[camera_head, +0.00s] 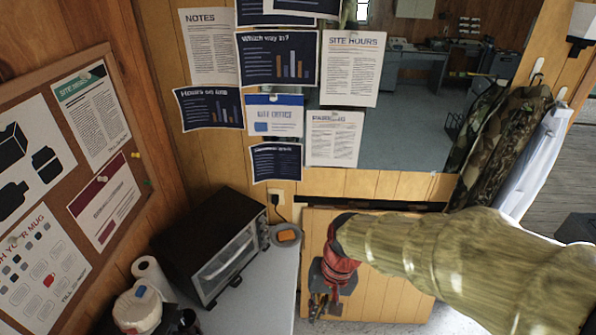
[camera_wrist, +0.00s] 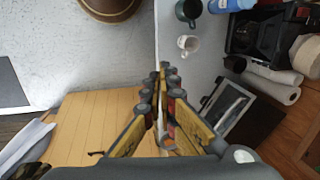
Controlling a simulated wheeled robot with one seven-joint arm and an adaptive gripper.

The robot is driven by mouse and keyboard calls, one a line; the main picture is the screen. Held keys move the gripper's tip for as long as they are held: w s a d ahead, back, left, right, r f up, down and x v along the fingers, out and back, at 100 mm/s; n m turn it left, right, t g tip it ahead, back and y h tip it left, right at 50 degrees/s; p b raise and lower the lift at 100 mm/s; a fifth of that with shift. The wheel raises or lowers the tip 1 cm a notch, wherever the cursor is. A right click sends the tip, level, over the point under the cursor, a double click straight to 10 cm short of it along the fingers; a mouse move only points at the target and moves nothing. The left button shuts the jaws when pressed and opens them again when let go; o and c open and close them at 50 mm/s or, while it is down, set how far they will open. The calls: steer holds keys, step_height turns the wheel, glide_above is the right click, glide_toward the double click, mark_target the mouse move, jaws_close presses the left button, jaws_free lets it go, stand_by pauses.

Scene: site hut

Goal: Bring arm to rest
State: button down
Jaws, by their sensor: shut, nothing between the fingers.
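My arm reaches in from the right in the head view, in a greenish sleeve with a red section near the wrist. My gripper (camera_head: 320,304) hangs at its end, pointing down beside the right edge of the grey counter (camera_head: 262,290). In the wrist view my gripper (camera_wrist: 164,72) has its fingers together, with nothing between them. The gripper is small and partly dark in the head view.
A toaster oven (camera_head: 212,245), a paper roll (camera_head: 150,275) and an orange item (camera_head: 287,235) are on the counter. The wrist view shows a white mug (camera_wrist: 188,44) and a dark green mug (camera_wrist: 188,11). Coats (camera_head: 500,140) hang at right.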

steer(key=s+d+f+t+h+b, duration=0.1)
steer(key=s+d+t+b, duration=0.2)
steer(key=d+b, duration=0.4)
steer(key=s+d+f+t+h+b, duration=0.1)
steer(key=s+d+t+b, duration=0.2)
steer(key=d+b, duration=0.4)
steer(key=shift+s+d+n+b, duration=0.35)
steer(key=shift+s+b, duration=0.5)
steer(key=shift+b, duration=0.65)
